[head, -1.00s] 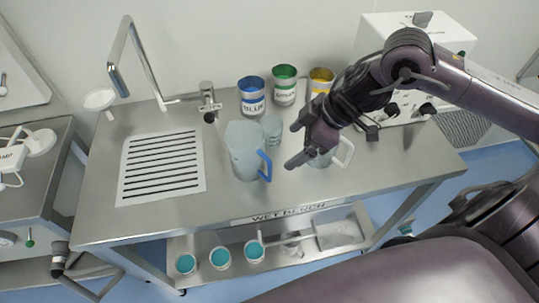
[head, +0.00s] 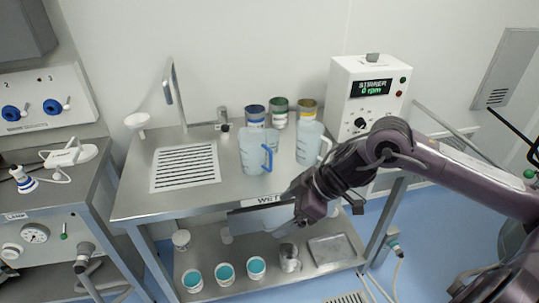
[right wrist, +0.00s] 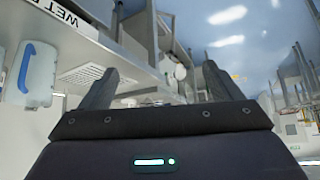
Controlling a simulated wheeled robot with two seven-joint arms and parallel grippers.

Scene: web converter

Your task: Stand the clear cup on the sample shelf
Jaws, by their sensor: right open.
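My right gripper (head: 292,212) is in front of the wet bench's front edge, below the bench top and above the lower shelf. In the right wrist view its fingers (right wrist: 160,84) stand wide apart with nothing between them. I cannot pick out the clear cup for certain now; the blue-handled jug (head: 254,152) stands in front of where a small clear cup showed earlier. No shelf is legibly marked as the sample shelf. The lower shelf (head: 207,255) under the bench is partly hidden by my right arm. My left gripper is out of view.
A white-handled jug (head: 308,145) stands right of the blue-handled one, with blue, green and yellow tins (head: 279,112) behind. The stirrer (head: 366,100) is at the back right. Several teal-filled pots (head: 225,275) and a tray (head: 331,249) occupy the lower shelf.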

